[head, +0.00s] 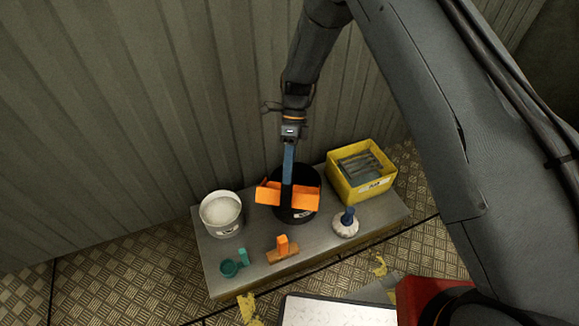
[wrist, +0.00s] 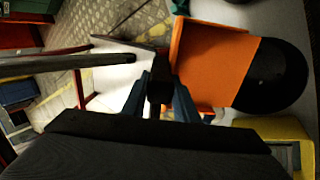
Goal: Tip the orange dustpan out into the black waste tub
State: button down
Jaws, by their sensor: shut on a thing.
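The orange dustpan (head: 305,197) is in my gripper (head: 288,178), over the black waste tub (head: 291,214). The tub stands on a low grey bench, and the pan hides part of its mouth. In the wrist view, my blue fingers (wrist: 160,95) are shut on the pan's dark handle. The orange pan (wrist: 215,62) reaches to the right there, and the tub (wrist: 275,75) shows as a black round shape beyond it. I cannot tell the pan's exact tilt or whether anything lies in it.
On the bench (head: 215,275), a white bucket (head: 221,227) stands left of the tub and a yellow crate (head: 375,187) right. In front are a green scoop (head: 231,268), an orange-handled brush (head: 283,251) and a round blue-handled brush (head: 346,224). A ribbed wall (head: 130,120) stands behind.

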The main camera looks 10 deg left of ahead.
jog(key=shift+s+t+p, duration=0.4)
jog(key=shift+s+p, duration=0.45)
jog(key=s+f+t+p, duration=0.6)
jog(key=s+f+p, duration=0.2)
jog(key=s+p, duration=0.15)
jog(key=shift+w+r+p, duration=0.25)
jog(key=shift+r+p, duration=0.9)
jog(key=shift+r, duration=0.35)
jog(key=shift+w+r+p, duration=0.2)
jog(key=shift+r+p, duration=0.95)
jog(key=shift+r, duration=0.3)
